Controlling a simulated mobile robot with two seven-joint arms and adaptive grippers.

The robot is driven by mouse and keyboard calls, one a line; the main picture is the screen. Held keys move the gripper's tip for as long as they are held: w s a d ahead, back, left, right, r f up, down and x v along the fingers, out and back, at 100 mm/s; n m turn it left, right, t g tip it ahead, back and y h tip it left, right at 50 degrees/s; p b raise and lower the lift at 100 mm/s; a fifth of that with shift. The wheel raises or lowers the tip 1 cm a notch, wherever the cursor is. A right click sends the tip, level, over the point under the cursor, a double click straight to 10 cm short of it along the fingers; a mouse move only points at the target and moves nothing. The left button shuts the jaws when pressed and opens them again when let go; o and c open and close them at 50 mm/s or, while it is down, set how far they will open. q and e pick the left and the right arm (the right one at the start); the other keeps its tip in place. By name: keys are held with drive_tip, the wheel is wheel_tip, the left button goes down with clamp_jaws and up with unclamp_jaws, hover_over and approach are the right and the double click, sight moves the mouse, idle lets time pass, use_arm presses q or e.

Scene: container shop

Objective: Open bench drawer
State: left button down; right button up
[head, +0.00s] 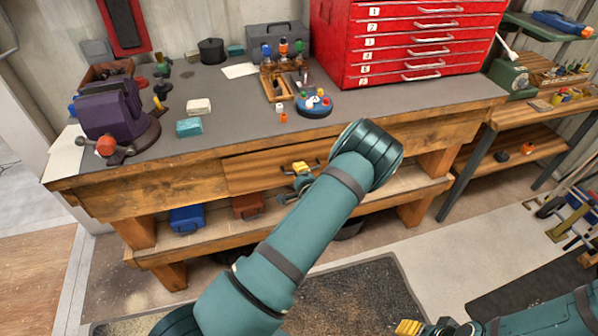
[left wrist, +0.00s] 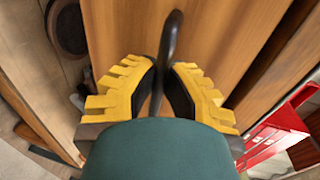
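The bench drawer (head: 250,174) is a wooden front in the apron of the workbench, and it looks flush with it. Its dark bar handle (left wrist: 172,38) runs between the fingers of my left gripper (left wrist: 165,80) in the left wrist view. The yellow fingers sit close on both sides of the bar and look shut on it. In the head view my left gripper (head: 301,169) is at the drawer front, and my arm hides the drawer's right part. My right gripper (head: 408,327) is at the bottom edge, only partly visible, away from the bench.
The workbench top (head: 225,100) holds a purple vise (head: 108,108), small items and a red tool chest (head: 410,45). A blue box (head: 187,219) and a brown box (head: 247,206) sit on the lower shelf. Floor before the bench is clear, with a dark mat (head: 365,290).

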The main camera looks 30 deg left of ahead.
use_arm(q)
drive_tip(key=shift+d, duration=0.1)
drive_tip(key=f+p+v, duration=0.1)
drive_tip(key=f+v, duration=0.2)
drive_tip(key=v, duration=1.1)
drive_tip(key=s+f+p+v, duration=0.1)
drive_tip(key=f+v, duration=0.1)
drive_tip(key=v, duration=1.2)
drive_tip(key=shift+d+f, duration=0.35)
drive_tip(key=shift+f, duration=0.05)
drive_tip(key=shift+s, duration=0.1)
drive_tip(key=c, duration=1)
unclamp_jaws()
drive_tip(key=v, duration=0.7)
drive_tip(key=shift+s+d+r, duration=0.1)
drive_tip(key=shift+s+d, duration=0.05)
